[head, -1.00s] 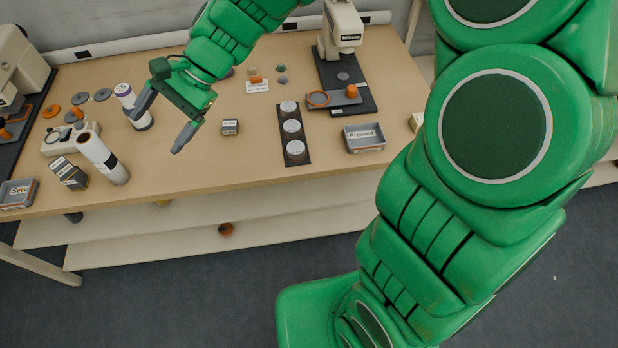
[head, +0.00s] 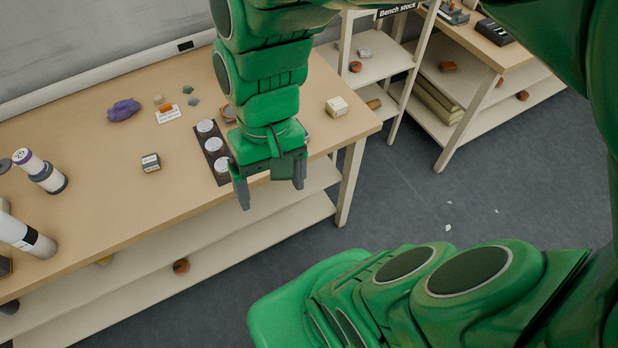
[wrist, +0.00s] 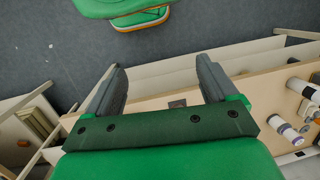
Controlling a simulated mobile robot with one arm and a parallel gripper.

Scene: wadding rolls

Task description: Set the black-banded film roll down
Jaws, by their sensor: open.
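The black-banded film roll (head: 22,234) is a white cylinder with a black band near its lower end. It stands on the bench (head: 110,190) at the left edge of the head view, its top cut off by the frame. It also shows at the right of the wrist view (wrist: 301,88). My gripper (head: 270,190) is open and empty, well to the right of the roll, at the bench's front edge. In the wrist view nothing lies between its fingers (wrist: 160,68).
A purple-banded roll (head: 42,172) stands just behind the black-banded one. A purple lump (head: 124,110) lies behind. Bare bench lies right of the rolls.

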